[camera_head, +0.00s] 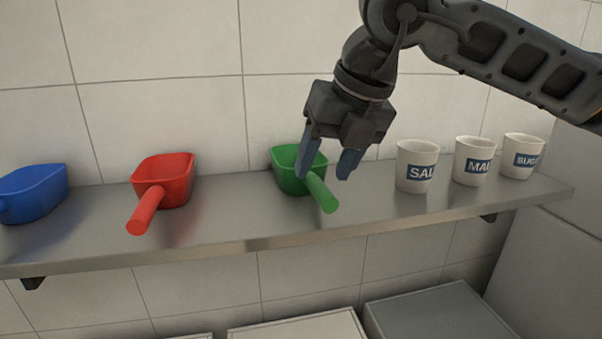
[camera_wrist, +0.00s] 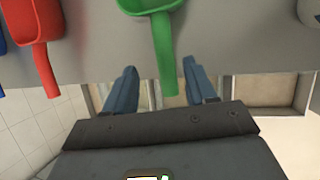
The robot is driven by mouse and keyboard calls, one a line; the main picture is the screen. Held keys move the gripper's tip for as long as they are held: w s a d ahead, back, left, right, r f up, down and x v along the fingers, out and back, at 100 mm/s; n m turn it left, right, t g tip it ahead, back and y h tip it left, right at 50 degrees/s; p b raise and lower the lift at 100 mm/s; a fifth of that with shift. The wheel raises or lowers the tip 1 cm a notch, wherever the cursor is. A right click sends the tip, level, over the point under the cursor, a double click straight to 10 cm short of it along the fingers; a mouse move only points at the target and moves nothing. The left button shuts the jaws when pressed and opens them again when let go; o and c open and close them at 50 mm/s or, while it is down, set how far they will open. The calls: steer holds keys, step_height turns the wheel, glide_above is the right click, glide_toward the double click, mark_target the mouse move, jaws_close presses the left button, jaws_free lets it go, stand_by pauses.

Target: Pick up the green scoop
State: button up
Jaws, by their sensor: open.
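The green scoop (camera_head: 289,180) lies on the metal shelf, its handle pointing toward the front edge and slightly right. My gripper (camera_head: 326,170) is open and empty, its blue fingers pointing down just above the scoop, with one finger partly covering it. In the wrist view the green scoop (camera_wrist: 163,40) is at the top centre, its handle end reaching toward the gap between my fingertips (camera_wrist: 160,80). Whether a finger touches the handle cannot be told.
On the shelf (camera_head: 236,215), a red scoop (camera_head: 172,178) and a blue scoop (camera_head: 35,192) lie to the left. White cups (camera_head: 416,165), (camera_head: 474,160) and (camera_head: 523,156) stand to the right, the first close to my gripper. A tiled wall is behind.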

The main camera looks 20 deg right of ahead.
mark_target(322, 184)
steer(key=shift+s+d+p+x, duration=0.15)
steer(key=shift+p+x, duration=0.3)
steer(key=shift+x, duration=1)
steer(key=shift+s+d+p+x, duration=0.15)
steer(key=shift+p+x, duration=0.25)
steer(key=shift+x, duration=1.05)
steer(key=shift+f, duration=0.15)
jaws_close()
